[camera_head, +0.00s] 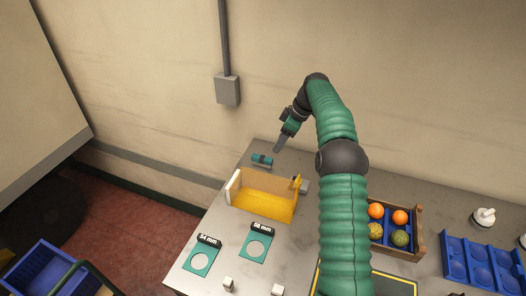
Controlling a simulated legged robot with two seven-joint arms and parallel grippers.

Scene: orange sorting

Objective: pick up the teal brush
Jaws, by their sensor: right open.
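The teal brush (262,160) is a small teal and dark piece lying on the far left part of the grey table, behind the yellow bin. My right gripper (277,149) hangs at the end of the green arm, pointing down, just right of the brush and apart from it in the picture. It is open and nothing shows between its fingers. The fingers look small from here, and their exact height above the table cannot be told. My left gripper is out of view.
A yellow bin (262,207) stands in front of the brush. Two teal gauge cards (203,262) lie nearer. A wooden crate (407,252) with oranges and blue trays (484,264) stand right of my arm. The wall (160,90) rises close behind the table.

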